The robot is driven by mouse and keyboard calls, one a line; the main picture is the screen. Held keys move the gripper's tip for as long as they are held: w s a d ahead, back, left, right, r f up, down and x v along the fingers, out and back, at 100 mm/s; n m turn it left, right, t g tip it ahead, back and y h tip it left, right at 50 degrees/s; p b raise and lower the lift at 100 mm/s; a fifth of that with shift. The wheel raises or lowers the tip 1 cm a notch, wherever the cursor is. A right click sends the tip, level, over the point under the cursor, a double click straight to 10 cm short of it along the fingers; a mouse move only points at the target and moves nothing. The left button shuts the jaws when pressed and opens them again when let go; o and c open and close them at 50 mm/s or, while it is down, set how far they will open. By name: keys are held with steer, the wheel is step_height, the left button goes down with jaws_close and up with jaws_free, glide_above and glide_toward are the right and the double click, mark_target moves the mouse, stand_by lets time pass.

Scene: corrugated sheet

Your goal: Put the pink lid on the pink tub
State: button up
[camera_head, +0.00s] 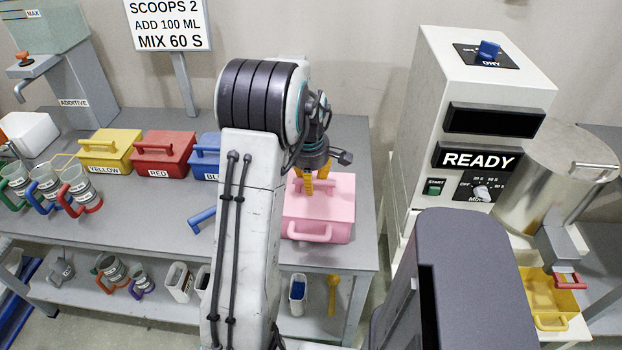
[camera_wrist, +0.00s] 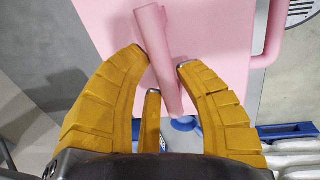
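The pink tub (camera_head: 338,232) stands near the right end of the grey bench, with a loop handle on its front. The pink lid (camera_head: 340,190) lies over the tub's top; I cannot tell whether a small gap remains. In the wrist view the lid (camera_wrist: 210,25) fills the top, and its bar handle (camera_wrist: 158,55) runs between my yellow fingers. My gripper (camera_head: 311,186) points down over the lid. My arm hides the tub's left side.
Yellow (camera_head: 108,152), red (camera_head: 165,155) and blue (camera_head: 204,160) lidded tubs stand to the left. A blue handle (camera_head: 201,220) shows left of my arm. Several mugs (camera_head: 45,185) stand at the far left. A mixing machine (camera_head: 470,130) reading READY stands to the right.

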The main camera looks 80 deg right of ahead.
steer(key=o, duration=0.3)
steer(key=shift+o, duration=0.2)
step_height(320, 180, up, 12)
steer(key=a, duration=0.2)
stand_by(0.4)
steer(key=shift+f, duration=0.1)
stand_by(0.5)
